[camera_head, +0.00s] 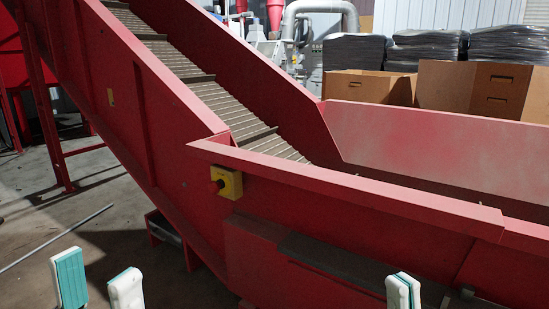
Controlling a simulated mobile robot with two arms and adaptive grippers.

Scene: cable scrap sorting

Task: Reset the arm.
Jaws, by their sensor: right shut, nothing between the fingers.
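My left gripper (97,270) shows at the bottom left, with two white and teal fingers standing apart and nothing seen between them. Only its finger ends are in view, over the concrete floor. My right gripper (403,283) shows at the bottom right in front of the red conveyor side wall. Its white and teal fingers are together and hold nothing. The rest of both arms is outside the picture.
A red conveyor (340,190) with a ribbed belt (215,92) rises to the upper left. A yellow switch box (228,183) sits on its side. A thin rod (58,238) lies on the floor (110,215). Cardboard boxes (445,85) stand behind.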

